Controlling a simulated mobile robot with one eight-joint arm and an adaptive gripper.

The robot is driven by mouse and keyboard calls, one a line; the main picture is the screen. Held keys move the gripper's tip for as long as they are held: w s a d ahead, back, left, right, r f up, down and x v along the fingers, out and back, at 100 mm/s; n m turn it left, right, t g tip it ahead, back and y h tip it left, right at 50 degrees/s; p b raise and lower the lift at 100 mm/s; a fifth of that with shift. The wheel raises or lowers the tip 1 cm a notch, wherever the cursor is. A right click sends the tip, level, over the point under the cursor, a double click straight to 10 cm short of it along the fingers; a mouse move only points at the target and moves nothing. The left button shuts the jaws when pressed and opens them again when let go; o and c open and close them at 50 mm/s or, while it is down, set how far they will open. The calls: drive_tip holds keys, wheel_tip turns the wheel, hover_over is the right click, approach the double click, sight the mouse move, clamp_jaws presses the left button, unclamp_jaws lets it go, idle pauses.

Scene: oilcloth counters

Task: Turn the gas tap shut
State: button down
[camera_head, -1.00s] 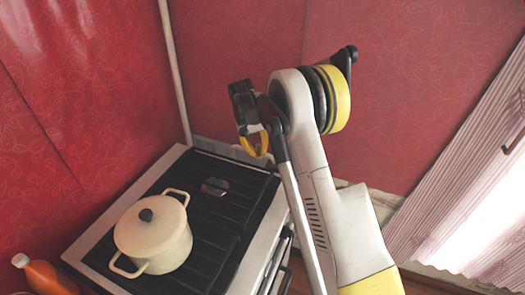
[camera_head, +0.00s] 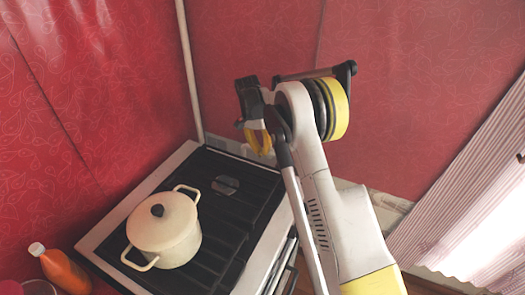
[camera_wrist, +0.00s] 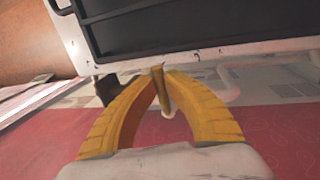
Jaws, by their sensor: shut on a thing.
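My gripper (camera_head: 258,140) is at the back right corner of the stove (camera_head: 272,246), by the red wall. In the wrist view its yellow fingers (camera_wrist: 162,78) are closed on a small brass-coloured lever, the gas tap (camera_wrist: 161,91). The lever sits between the fingertips, close to the stove's pale edge. In the head view the tap cannot be made out; my gripper and arm cover that area.
A cream lidded pot (camera_head: 164,230) stands on the stove's black grate. A white pipe (camera_head: 190,70) runs up the wall corner. An orange bottle (camera_head: 62,270) stands at the lower left. A striped curtain (camera_head: 450,200) hangs at the right.

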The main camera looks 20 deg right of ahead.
drive_tip(key=c, duration=1.4)
unclamp_jaws()
drive_tip(key=shift+f, duration=0.1)
drive_tip(key=r, duration=0.4)
drive_tip(key=w+a+r, duration=0.1)
drive_tip(key=r, duration=0.7)
drive_tip(key=shift+w+a, duration=0.35)
